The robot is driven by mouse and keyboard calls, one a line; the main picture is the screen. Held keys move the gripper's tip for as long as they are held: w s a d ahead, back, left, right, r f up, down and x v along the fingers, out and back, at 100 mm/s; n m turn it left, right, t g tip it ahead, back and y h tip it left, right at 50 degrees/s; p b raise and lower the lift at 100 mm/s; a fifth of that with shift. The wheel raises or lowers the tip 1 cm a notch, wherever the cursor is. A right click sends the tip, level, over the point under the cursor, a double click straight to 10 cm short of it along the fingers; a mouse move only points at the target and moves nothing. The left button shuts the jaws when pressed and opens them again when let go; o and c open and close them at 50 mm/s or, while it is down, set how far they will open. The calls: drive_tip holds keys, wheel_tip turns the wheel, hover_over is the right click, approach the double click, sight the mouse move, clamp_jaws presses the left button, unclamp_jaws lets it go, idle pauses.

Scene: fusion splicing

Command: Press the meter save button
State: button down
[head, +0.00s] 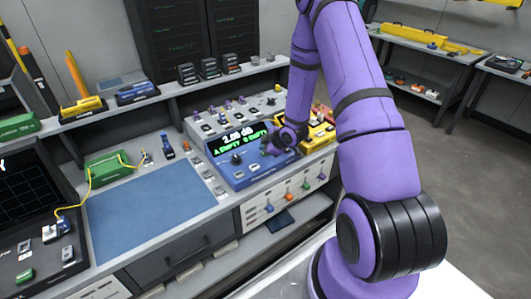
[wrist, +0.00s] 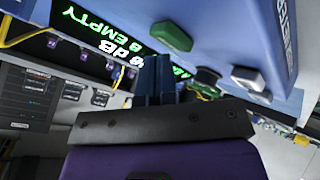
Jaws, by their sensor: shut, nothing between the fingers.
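The blue meter (head: 250,170) stands on the workbench, its lit green display (head: 238,140) showing a dB reading and "EMPTY" lines. In the wrist view the display (wrist: 100,35) is partly covered by my fingers. A green button (wrist: 172,37) and a pale button (wrist: 250,78) sit on the meter's blue face (wrist: 225,30); I cannot read which is save. My gripper (wrist: 165,75) is shut and empty, its fingertips near the meter face, beside the green button; contact cannot be told. In the head view my gripper (head: 272,143) is over the meter's right part.
A yellow device (head: 318,135) stands right of the meter, close to my wrist. A blue mat (head: 155,210) lies to the left, with a green box (head: 105,167) and yellow fibre behind it. A shelf (head: 180,88) with small devices runs along the back.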

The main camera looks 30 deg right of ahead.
drive_tip(key=shift+f, duration=0.4)
idle(0.3)
drive_tip(key=shift+r, duration=0.9)
drive_tip(key=shift+r, duration=2.5)
